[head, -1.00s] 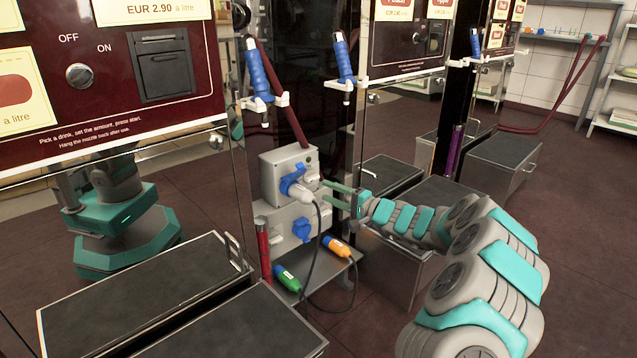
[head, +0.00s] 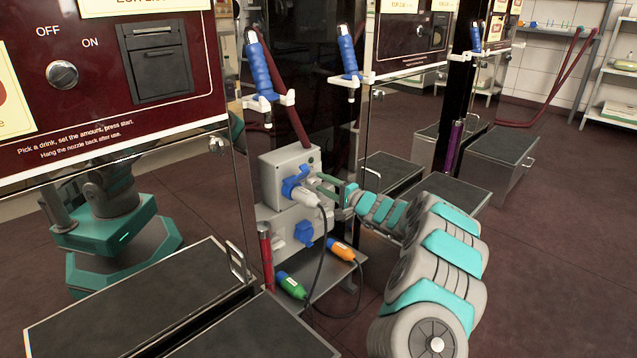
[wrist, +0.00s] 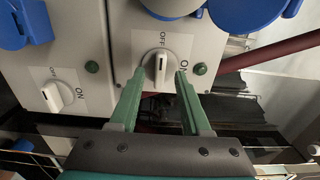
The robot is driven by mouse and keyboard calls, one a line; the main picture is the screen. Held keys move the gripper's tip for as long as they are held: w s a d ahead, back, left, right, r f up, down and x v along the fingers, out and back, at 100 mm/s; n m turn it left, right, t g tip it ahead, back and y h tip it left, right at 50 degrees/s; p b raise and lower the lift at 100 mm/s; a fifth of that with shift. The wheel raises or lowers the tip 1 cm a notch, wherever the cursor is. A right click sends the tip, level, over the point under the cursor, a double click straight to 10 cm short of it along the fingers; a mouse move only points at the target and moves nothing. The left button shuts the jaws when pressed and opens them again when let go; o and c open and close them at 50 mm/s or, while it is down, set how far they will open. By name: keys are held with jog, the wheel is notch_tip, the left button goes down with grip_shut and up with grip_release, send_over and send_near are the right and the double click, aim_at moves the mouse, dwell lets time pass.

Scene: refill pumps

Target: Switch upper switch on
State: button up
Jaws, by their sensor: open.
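The upper switch (wrist: 160,68) is a white rotary knob on the grey upper socket box (head: 282,168). In the wrist view its ridge stands upright in the picture, in line with the OFF label; ON is to its right. My gripper (wrist: 160,80) is open, its two green fingertips on either side of the knob; whether they touch it I cannot tell. In the head view my gripper (head: 320,184) is at the right side of the upper box, and the knob is hidden there.
A grey plug (head: 305,195) sits in the upper box's blue socket. The lower box (head: 283,238) has its own lower switch (wrist: 52,97), left in the wrist view. Green (head: 291,285) and orange (head: 341,250) connectors lie on the shelf below.

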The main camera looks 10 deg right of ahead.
jog(key=shift+x, duration=1.05)
grip_shut()
